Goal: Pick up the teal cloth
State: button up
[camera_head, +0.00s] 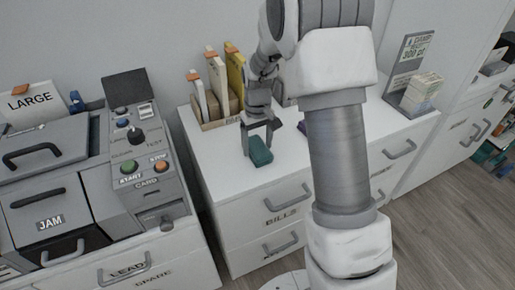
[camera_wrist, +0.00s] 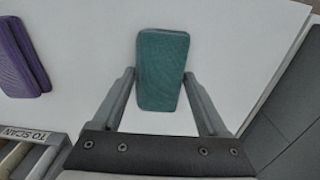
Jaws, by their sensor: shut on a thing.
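The teal cloth (camera_head: 261,152) is a folded, flat block at the top of the white drawer cabinet (camera_head: 222,160). In the wrist view the teal cloth (camera_wrist: 162,65) lies lengthwise between the two fingers. My gripper (camera_head: 259,146) points down and is shut on the cloth, one finger at each long side. In the wrist view my gripper (camera_wrist: 160,76) has its fingertips against the cloth's edges. I cannot tell whether the cloth is clear of the surface.
A purple folded cloth (camera_wrist: 22,58) lies to the left in the wrist view. A file holder labelled TO SCAN (camera_wrist: 28,145) stands close by. A grey machine with START and STOP buttons (camera_head: 140,165) is at left. A sign (camera_head: 408,62) and paper stack (camera_head: 422,91) stand at right.

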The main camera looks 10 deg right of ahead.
aim_at(259, 146)
jog(key=shift+r, duration=0.55)
jog(key=r, duration=0.1)
jog(key=r+p, duration=0.1)
jog(key=r, duration=0.1)
jog(key=shift+s+d+r+p, duration=0.15)
jog(key=shift+d+r+p, duration=0.1)
jog(key=shift+r+p, duration=0.15)
jog(key=s+d+r+p, duration=0.2)
jog(key=s+d+r, duration=0.4)
jog(key=d, duration=0.3)
jog(key=shift+s, duration=0.3)
